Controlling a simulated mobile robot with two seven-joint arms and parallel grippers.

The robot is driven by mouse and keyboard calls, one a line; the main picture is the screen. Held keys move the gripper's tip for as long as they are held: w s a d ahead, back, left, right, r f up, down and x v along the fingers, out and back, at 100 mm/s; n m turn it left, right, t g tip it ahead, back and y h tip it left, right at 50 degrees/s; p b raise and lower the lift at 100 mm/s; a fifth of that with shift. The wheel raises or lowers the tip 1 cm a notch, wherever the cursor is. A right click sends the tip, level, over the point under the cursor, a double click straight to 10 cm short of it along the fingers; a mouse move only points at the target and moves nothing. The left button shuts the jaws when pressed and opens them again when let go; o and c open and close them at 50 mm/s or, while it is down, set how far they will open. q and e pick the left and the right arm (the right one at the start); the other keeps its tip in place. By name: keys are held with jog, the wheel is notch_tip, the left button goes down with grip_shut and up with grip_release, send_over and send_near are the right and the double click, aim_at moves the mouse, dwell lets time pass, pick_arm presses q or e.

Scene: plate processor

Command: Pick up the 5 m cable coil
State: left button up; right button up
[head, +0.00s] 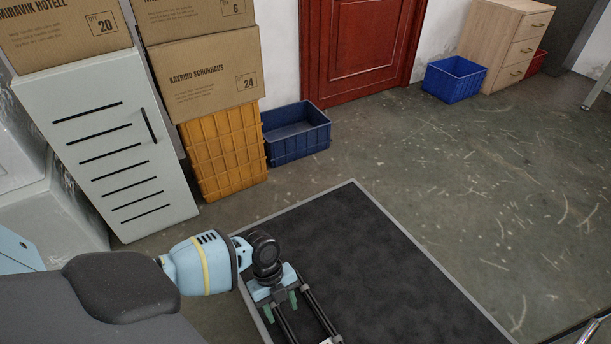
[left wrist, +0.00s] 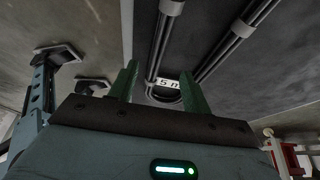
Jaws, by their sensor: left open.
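My left gripper (head: 282,305) is over the dark surface in the head view, with its green fingers pointing down. In the left wrist view the fingers (left wrist: 158,85) stand apart. A white label reading "5 m" (left wrist: 168,84) shows between them, on a dark curved piece that looks like the end of the cable coil (left wrist: 163,98). I cannot tell whether the fingers touch it. Dark parallel strands with grey bands run away beyond it. In the head view two dark bars run from the gripper to the bottom edge; whether they are the coil is unclear. My right gripper is not in view.
The dark surface has a grey rim (head: 395,222). Behind it stand a grey cabinet (head: 110,150), a yellow crate (head: 222,150) under cardboard boxes (head: 205,72), and blue bins (head: 295,133) by a red door (head: 357,45).

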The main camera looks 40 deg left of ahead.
aim_at(287, 327)
pick_arm(q)
jog(key=shift+x, duration=0.95)
jog(key=shift+s+d+f+b, duration=0.15)
jog(key=shift+f+b, duration=0.2)
jog(key=shift+b, duration=0.05)
jog(key=b+x, duration=0.1)
jog(key=x, duration=0.2)
jog(key=shift+s+f+b, duration=0.15)
jog(key=shift+f+b, duration=0.1)
jog(key=shift+b, duration=0.1)
jog(key=shift+d+f, duration=0.2)
jog(key=shift+f, duration=0.2)
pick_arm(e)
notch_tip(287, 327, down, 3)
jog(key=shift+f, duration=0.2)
pick_arm(q)
jog(key=shift+c, duration=0.2)
jog(key=shift+c, duration=1.1)
jog(key=shift+r, duration=0.1)
grip_shut()
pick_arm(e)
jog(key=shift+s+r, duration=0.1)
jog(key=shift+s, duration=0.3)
